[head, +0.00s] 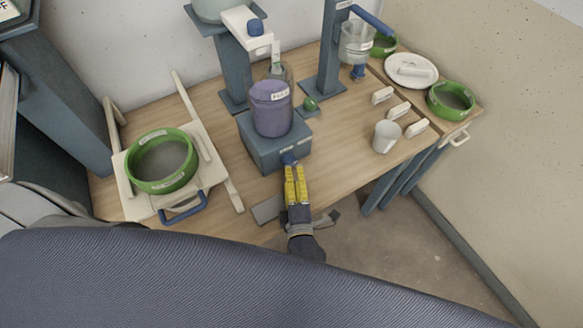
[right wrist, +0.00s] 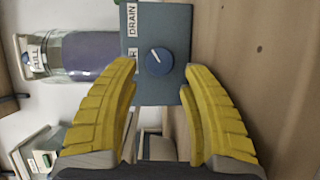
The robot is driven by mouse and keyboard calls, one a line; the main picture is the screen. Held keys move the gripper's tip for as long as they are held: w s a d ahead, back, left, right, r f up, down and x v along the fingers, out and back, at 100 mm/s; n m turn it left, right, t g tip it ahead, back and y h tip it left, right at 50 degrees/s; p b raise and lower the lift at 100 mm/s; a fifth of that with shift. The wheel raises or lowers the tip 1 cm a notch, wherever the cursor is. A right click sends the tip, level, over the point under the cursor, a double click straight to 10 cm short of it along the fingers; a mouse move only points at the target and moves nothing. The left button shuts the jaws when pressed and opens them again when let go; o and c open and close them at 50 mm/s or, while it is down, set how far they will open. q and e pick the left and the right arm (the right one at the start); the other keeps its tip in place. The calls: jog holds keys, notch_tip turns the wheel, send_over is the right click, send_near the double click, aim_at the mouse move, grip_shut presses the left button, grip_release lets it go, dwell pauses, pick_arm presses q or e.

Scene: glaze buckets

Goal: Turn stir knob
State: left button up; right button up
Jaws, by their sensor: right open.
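The blue stir knob (head: 289,158) is on the front of a dark blue-grey box (head: 262,150), which carries a purple bucket (head: 271,108). In the right wrist view the knob (right wrist: 158,62) is round with a white pointer line. It lies between the fingertips, beside a "DRAIN" label and another label partly hidden by a finger. My right gripper (head: 294,171) has yellow fingers, open and spread on either side of the knob, with no clear contact visible. In the right wrist view the gripper (right wrist: 160,68) is empty. My left gripper is not in view.
A green-rimmed sieve (head: 161,160) sits on a cream rack at left. A white cup (head: 386,136), white handles (head: 400,110), a plate (head: 411,70) and a green bowl (head: 451,98) are at right. Bare wood lies between.

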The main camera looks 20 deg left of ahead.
jog(key=shift+v, duration=1.2)
jog(key=shift+o, duration=0.5)
